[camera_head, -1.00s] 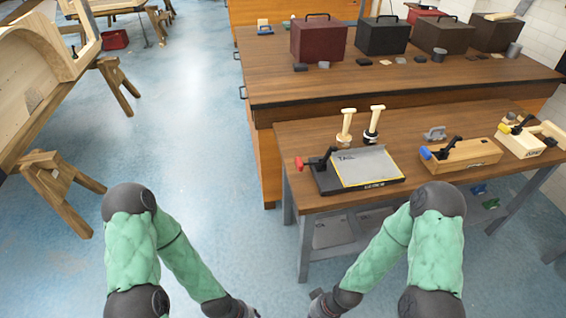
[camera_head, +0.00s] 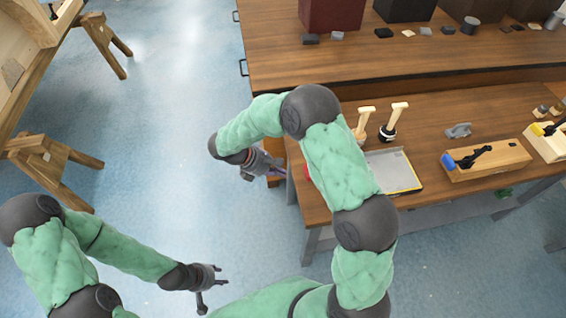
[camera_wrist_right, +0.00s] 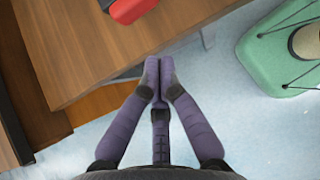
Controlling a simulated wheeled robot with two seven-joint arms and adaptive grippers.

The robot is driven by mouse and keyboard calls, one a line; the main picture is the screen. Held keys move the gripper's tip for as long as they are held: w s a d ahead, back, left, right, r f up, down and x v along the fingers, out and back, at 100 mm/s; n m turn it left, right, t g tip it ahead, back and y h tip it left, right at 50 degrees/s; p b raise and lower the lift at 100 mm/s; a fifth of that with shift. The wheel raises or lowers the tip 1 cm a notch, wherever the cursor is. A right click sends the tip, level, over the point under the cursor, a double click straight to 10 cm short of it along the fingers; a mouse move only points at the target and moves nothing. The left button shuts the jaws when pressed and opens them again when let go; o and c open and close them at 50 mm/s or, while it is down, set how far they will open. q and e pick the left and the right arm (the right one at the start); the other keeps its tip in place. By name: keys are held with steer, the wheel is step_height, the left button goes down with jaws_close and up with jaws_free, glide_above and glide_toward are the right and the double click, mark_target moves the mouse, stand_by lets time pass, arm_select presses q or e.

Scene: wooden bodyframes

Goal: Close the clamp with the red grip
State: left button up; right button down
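The clamp's red grip (camera_wrist_right: 132,8) shows at the top of the right wrist view, over the wooden table near its edge. In the head view only a sliver of the red grip (camera_head: 307,172) shows; my right arm hides most of that clamp. Its board with a grey sheet (camera_head: 396,171) shows right of my arm. My right gripper (camera_head: 278,170) is left of the red grip, apart from it, beside the table's left end. In the right wrist view its purple fingers (camera_wrist_right: 158,76) meet at the tips, empty. My left gripper (camera_head: 223,276) is low over the floor, its fingers apart and empty.
The wooden table (camera_head: 435,120) also holds two upright wooden-handled tools (camera_head: 389,125), a grey part (camera_head: 459,130) and a blue-gripped clamp on a wooden block (camera_head: 490,161). A larger workbench (camera_head: 420,62) stands behind. Open floor (camera_head: 190,110) lies to the left.

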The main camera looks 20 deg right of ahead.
steer(key=x, duration=0.3)
steer(key=b+x, duration=0.1)
steer(key=x, duration=0.2)
steer(key=b+x, duration=0.1)
steer(key=x, duration=0.2)
steer(key=shift+w+d+r, duration=0.2)
steer(key=shift+d+r, duration=0.05)
steer(key=shift+d, duration=0.2)
steer(key=shift+r, duration=0.15)
